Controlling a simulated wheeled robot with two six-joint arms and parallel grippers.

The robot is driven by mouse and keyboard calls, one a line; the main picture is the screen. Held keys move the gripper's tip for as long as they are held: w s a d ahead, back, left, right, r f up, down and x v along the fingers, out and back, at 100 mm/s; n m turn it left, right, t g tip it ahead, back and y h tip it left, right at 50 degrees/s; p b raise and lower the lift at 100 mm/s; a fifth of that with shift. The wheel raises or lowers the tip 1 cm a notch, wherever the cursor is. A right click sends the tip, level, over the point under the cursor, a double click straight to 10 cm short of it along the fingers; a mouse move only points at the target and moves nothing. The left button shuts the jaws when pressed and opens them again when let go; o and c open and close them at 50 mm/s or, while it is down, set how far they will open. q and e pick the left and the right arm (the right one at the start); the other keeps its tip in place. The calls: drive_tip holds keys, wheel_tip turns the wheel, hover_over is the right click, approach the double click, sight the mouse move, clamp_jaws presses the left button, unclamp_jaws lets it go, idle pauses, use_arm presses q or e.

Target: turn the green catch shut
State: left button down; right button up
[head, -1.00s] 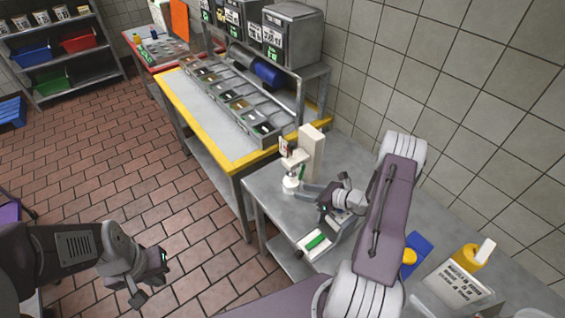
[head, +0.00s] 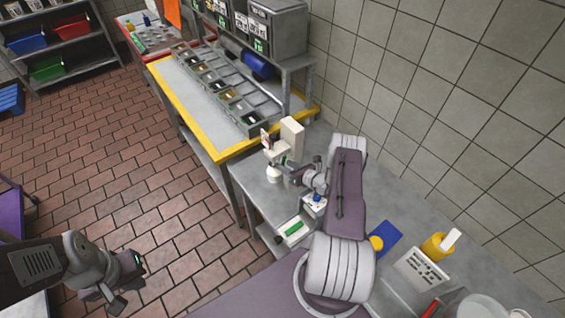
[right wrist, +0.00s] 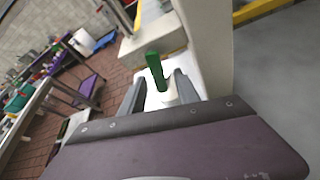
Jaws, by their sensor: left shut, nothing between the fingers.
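The green catch (right wrist: 154,70) stands up in the right wrist view, on a white rounded base. My right gripper (right wrist: 158,88) is open, with one finger on each side of the catch and a visible gap to each. In the head view my right gripper (head: 286,170) is beside the white machine (head: 291,140), low by its front; the catch is small there and partly hidden. My left gripper (head: 128,294) is shut and empty, held over the floor at the lower left, far from the machine.
A tray with a green-handled thing (head: 294,229) lies on the steel table near my right arm. A blue thing (head: 385,238) and a yellow bottle (head: 436,246) stand further right. The yellow-edged counter (head: 235,152) adjoins behind. The brick floor (head: 130,180) is clear.

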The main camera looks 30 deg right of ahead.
drive_tip(key=x, duration=0.2)
drive_tip(key=shift+w+a+f, duration=0.1)
drive_tip(key=shift+w+f, duration=0.05)
drive_tip(key=shift+w, duration=0.15)
clamp_jaws()
drive_tip(key=b, duration=0.1)
drive_tip(key=m+y+b, duration=0.1)
drive_tip(key=b, duration=0.1)
drive_tip(key=shift+a+f, duration=0.15)
drive_tip(key=shift+a, duration=0.1)
drive_tip(key=shift+s+a+r+m+b, duration=0.1)
drive_tip(key=shift+a+r+m+b, duration=0.1)
drive_tip(key=shift+m+b, duration=0.2)
drive_tip(key=shift+r, duration=0.15)
unclamp_jaws()
